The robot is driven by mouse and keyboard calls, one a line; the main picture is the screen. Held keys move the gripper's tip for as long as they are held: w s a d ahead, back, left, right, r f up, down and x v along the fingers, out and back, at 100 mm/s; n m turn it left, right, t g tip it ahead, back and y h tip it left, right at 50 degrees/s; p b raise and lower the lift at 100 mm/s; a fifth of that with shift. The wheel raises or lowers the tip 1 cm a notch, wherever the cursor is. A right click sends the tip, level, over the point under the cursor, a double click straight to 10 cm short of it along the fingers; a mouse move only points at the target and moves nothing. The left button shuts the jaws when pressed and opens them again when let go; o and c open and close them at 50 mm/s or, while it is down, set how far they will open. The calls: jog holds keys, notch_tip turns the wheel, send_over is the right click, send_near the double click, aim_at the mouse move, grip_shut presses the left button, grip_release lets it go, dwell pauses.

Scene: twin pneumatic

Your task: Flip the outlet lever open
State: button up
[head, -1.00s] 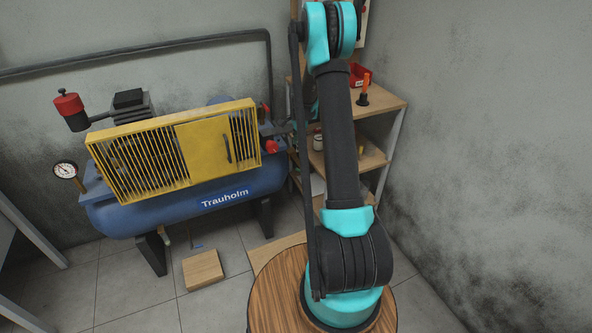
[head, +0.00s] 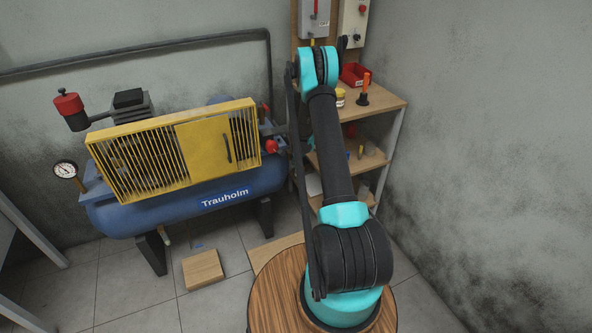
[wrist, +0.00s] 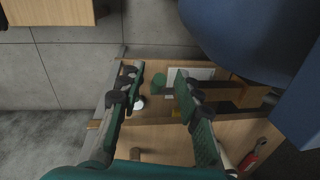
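The blue compressor tank (head: 225,190) with its yellow guard (head: 205,145) stands left of my arm in the head view. At its right end are a red knob-like part (head: 271,146) and a smaller red part (head: 266,108); I cannot tell which is the outlet lever. The tank (wrist: 235,35) also fills the upper right of the wrist view. My gripper (wrist: 158,72) is open in the wrist view, its green-padded fingers apart with nothing gripped between them. It is hidden behind my arm in the head view.
A wooden shelf unit (head: 385,105) stands behind my arm, with a red bin (head: 354,75) and an orange-handled tool (head: 364,88) on top. Wall boxes (head: 353,22) hang above. A wooden block (head: 203,269) lies on the floor. Floor in front of the tank is mostly clear.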

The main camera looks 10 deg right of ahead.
jog(key=shift+w+f, duration=0.1)
jog(key=shift+f, duration=0.5)
grip_shut()
